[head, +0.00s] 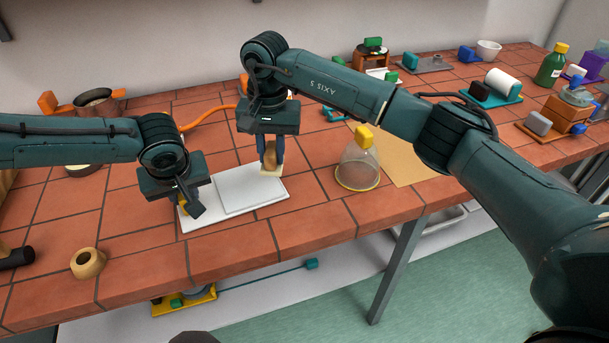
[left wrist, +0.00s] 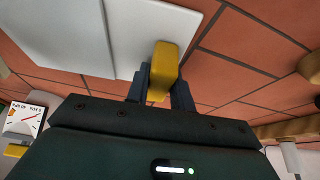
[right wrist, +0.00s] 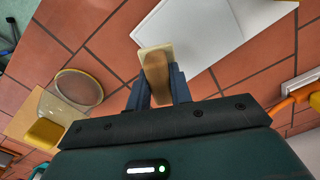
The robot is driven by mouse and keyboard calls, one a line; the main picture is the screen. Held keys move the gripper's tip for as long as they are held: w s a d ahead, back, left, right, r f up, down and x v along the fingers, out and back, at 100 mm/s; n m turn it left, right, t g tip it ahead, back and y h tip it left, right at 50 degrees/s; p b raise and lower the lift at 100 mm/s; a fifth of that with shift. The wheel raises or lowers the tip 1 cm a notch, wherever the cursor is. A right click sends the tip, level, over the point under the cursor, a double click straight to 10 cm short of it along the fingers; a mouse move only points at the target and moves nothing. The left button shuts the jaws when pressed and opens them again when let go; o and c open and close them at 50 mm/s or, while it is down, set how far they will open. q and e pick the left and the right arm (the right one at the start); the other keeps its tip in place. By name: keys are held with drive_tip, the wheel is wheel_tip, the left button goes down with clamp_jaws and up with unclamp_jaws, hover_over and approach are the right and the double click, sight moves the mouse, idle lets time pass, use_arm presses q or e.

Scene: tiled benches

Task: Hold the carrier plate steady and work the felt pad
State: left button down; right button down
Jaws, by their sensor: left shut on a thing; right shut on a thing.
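The white carrier plate (head: 192,222) lies on the tiled bench, with a raised white panel (head: 250,194) on its right part. My left gripper (head: 184,208) is shut on the plate's yellow grip (left wrist: 163,66) at its left end. My right gripper (head: 270,158) points down, shut on the wooden handle (right wrist: 156,74) of the cream felt pad (right wrist: 152,50). In the head view the pad (head: 271,172) is at the plate's far right corner, beside the panel. I cannot tell whether the pad touches the surface.
A clear dome with a yellow top (head: 358,165) stands right of the plate, near a tan sheet (head: 405,160). A wooden ring (head: 88,263) sits at front left. An orange hose (head: 207,115) runs behind. Several fixtures crowd the back right. Tiles in front of the plate are clear.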

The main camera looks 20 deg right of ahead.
drive_tip(key=shift+m, duration=0.7)
drive_tip(key=shift+w+a+r, duration=0.25)
drive_tip(key=shift+w+a, duration=0.15)
drive_tip(key=shift+w, duration=0.15)
drive_tip(key=shift+w+a+r, duration=0.25)
drive_tip(key=shift+w+a, duration=0.1)
drive_tip(key=shift+w, duration=0.25)
drive_tip(key=shift+w+a+r, duration=0.25)
drive_tip(key=shift+w+a, duration=0.15)
drive_tip(key=shift+w, duration=0.15)
drive_tip(key=shift+f, duration=2)
drive_tip(key=shift+f, duration=0.2)
drive_tip(key=shift+f, duration=0.3)
drive_tip(key=shift+f, duration=0.1)
